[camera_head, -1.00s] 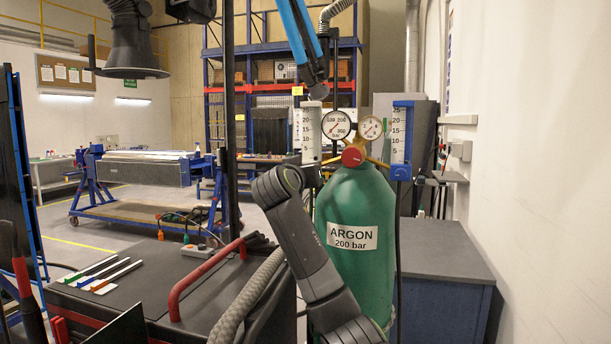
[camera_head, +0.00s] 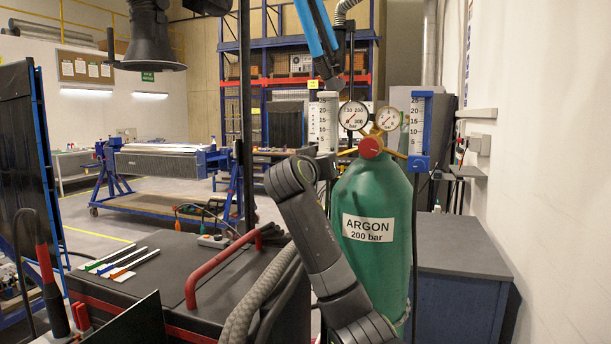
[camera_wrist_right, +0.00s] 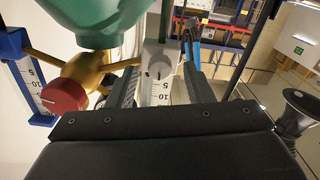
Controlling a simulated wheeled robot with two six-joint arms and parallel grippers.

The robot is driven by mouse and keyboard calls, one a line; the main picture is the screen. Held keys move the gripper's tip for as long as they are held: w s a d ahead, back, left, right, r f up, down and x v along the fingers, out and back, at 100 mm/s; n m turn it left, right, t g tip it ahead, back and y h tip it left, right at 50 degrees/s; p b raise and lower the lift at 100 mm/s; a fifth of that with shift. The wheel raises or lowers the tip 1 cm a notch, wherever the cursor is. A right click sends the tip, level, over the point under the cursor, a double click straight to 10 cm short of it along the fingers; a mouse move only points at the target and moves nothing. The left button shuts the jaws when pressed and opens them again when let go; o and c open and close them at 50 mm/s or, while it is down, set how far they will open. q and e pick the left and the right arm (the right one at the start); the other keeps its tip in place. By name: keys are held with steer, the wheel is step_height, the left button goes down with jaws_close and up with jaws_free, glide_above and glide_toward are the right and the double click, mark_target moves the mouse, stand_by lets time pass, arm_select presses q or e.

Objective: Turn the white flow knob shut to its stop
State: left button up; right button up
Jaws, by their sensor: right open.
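The white flowmeter (camera_head: 327,122) stands left of the pressure gauges on the green argon cylinder (camera_head: 375,262). In the right wrist view, which is upside down, its white flow knob (camera_wrist_right: 155,64) with a dark mark shows above the scale. My right gripper (camera_wrist_right: 161,78) is open, with its dark fingers on either side of the white flowmeter near the knob. I cannot tell whether they touch it. In the head view my right arm hides the knob. My left gripper is not in view.
A red valve knob (camera_head: 370,147) and a blue flowmeter (camera_head: 419,130) sit close to the right of the white flowmeter. A black cart (camera_head: 180,262) with a red handle stands at front left. A grey-topped blue cabinet (camera_head: 458,245) stands behind the cylinder.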

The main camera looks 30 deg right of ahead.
steer(key=b+v, duration=0.4)
steer(key=v, duration=1.1)
steer(key=shift+s+a+b, duration=0.2)
steer(key=shift+a+b, duration=0.05)
steer(key=shift+b, duration=0.05)
